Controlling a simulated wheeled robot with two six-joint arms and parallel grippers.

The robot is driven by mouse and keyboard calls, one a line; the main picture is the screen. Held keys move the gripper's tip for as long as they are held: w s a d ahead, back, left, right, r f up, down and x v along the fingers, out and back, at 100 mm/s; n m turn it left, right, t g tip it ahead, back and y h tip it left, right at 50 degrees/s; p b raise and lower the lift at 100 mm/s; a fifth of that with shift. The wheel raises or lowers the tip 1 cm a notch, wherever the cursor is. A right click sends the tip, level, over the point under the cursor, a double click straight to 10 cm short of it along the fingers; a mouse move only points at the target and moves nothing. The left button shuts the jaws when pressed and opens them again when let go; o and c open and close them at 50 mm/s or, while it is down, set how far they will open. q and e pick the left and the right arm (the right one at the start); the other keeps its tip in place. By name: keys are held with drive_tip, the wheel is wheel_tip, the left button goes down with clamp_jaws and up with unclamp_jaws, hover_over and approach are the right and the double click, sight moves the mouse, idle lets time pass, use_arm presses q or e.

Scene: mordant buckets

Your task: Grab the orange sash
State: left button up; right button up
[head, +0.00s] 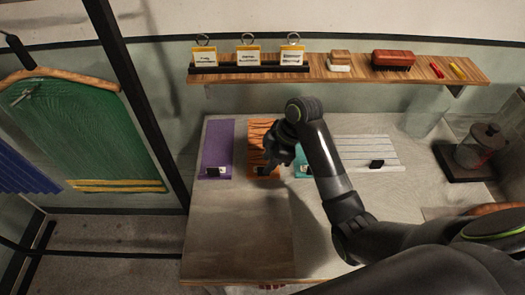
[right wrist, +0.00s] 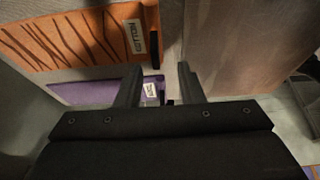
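The orange sash (head: 262,133) lies flat on the table, with dark wavy lines and a tag and black clip at its near end. In the right wrist view the orange sash (right wrist: 65,40) fills the upper left, with its white tag and black clip at its right end. My right gripper (head: 268,166) is over the sash's near end in the head view and hides part of it. In the right wrist view the fingers of my right gripper (right wrist: 160,80) are apart with nothing held between them. My left gripper is in neither view.
A purple sash (head: 215,142) lies left of the orange one. A teal sash (head: 301,161), partly hidden by my arm, and a pale striped piece (head: 365,150) lie to the right. The table's near part (head: 235,225) is bare. A shelf (head: 440,72) runs behind.

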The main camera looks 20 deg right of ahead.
sight(263, 168)
drive_tip(key=shift+w+p+x, duration=0.2)
drive_tip(key=shift+p+x, duration=0.4)
drive_tip(key=shift+x, duration=1.75)
drive_tip(key=shift+d, duration=0.15)
drive_tip(key=shift+c, duration=0.3)
clamp_jaws()
